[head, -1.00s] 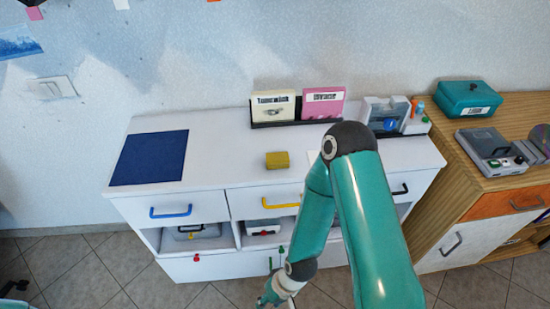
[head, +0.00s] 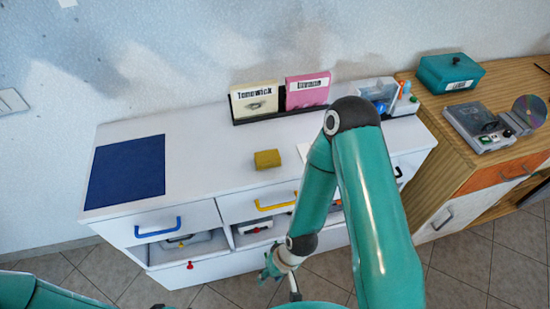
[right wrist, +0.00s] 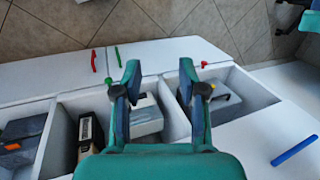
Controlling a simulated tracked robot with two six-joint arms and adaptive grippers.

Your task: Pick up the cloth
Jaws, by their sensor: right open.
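The cloth (head: 267,159) looks like a small yellow folded block. It lies on the white cabinet's top (head: 215,160), near the middle and behind the yellow drawer handle. My right gripper (head: 270,272) hangs in front of the cabinet, below its top and apart from the cloth. In the right wrist view the right gripper (right wrist: 160,72) has its two fingers spread with nothing gripped between them. The cloth does not show in that view. Part of my left arm shows at the bottom left of the head view, but its gripper cannot be made out.
A dark blue mat (head: 127,171) lies left on the top. A rack with a cream case (head: 255,102) and a pink case (head: 307,91) stands behind. A wooden cabinet (head: 425,120) with a teal box (head: 450,72) adjoins right. Open compartments (right wrist: 235,90) lie under the right gripper.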

